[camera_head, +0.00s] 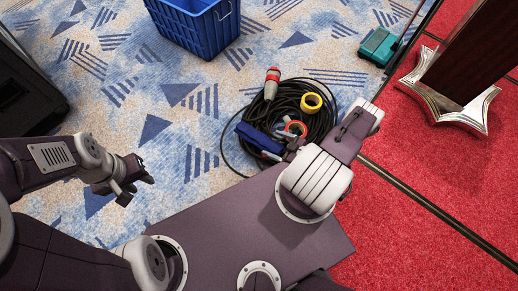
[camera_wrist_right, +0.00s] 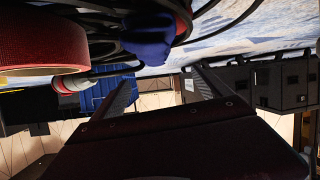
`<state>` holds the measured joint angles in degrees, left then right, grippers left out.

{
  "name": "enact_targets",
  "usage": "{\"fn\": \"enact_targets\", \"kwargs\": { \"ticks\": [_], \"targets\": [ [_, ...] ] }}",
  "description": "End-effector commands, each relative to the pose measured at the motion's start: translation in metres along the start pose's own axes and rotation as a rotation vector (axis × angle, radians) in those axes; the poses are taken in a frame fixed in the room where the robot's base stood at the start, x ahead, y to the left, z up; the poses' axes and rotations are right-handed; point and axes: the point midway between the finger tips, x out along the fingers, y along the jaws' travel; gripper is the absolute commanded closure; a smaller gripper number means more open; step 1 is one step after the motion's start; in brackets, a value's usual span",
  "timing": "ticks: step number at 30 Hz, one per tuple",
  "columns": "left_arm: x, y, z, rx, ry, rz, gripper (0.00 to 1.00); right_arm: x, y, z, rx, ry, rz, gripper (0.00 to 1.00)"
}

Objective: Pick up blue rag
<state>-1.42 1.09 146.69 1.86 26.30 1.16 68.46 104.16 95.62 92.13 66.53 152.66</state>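The blue rag (camera_head: 258,138) lies on the left side of a coil of black cable (camera_head: 322,120) on the carpet. In the right wrist view the rag (camera_wrist_right: 148,40) hangs near the top, just beyond my fingertips. My right gripper (camera_wrist_right: 163,78) has its two fingers apart with nothing between them. In the head view it is mostly hidden by my right arm, close to the coil's near side. My left gripper (camera_head: 136,184) is over the carpet at left, fingers apart and empty, away from the rag.
A blue crate (camera_head: 200,28) stands behind. A teal box (camera_head: 378,46) and a metal-footed post (camera_head: 448,100) are at right. Patterned carpet at left is clear.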

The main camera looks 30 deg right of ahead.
Motion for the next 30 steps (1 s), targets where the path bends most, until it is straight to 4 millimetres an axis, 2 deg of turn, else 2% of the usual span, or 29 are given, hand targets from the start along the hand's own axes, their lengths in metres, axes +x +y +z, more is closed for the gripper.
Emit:
{"fn": "enact_targets", "kwargs": {
  "ticks": [1, 3, 7, 13, 19, 24, 27, 30],
  "targets": [
    [0.012, 0.0, 0.001, 0.0, 0.001, 0.0, 0.64, 0.004, 0.0, 0.018, 0.064, 0.001, 0.035, 0.13],
    [0.012, 0.0, 0.001, 0.0, 0.001, 0.0, 0.64, 0.004, 0.001, 0.023, 0.118, 0.002, 0.062, 0.13],
    [0.013, 0.0, 0.001, 0.0, 0.001, 0.0, 0.64, 0.007, 0.001, 0.023, 0.132, 0.002, 0.065, 0.13],
    [0.03, -0.001, 0.003, 0.0, 0.001, 0.0, 0.64, 0.038, 0.002, 0.023, 0.128, 0.002, 0.06, 0.13],
    [0.034, -0.001, 0.003, 0.0, 0.001, 0.0, 0.64, 0.046, 0.004, 0.021, 0.127, 0.001, 0.061, 0.13],
    [0.058, -0.001, 0.006, 0.0, 0.0, 0.0, 0.64, 0.077, 0.005, 0.019, 0.124, 0.001, 0.057, 0.13],
    [0.064, -0.001, 0.006, 0.0, 0.0, 0.0, 0.64, 0.09, 0.007, 0.018, 0.124, 0.001, 0.059, 0.13],
    [0.064, -0.001, 0.006, 0.0, 0.0, 0.0, 0.64, 0.094, 0.008, 0.015, 0.126, 0.001, 0.061, 0.13]
  ]
}}
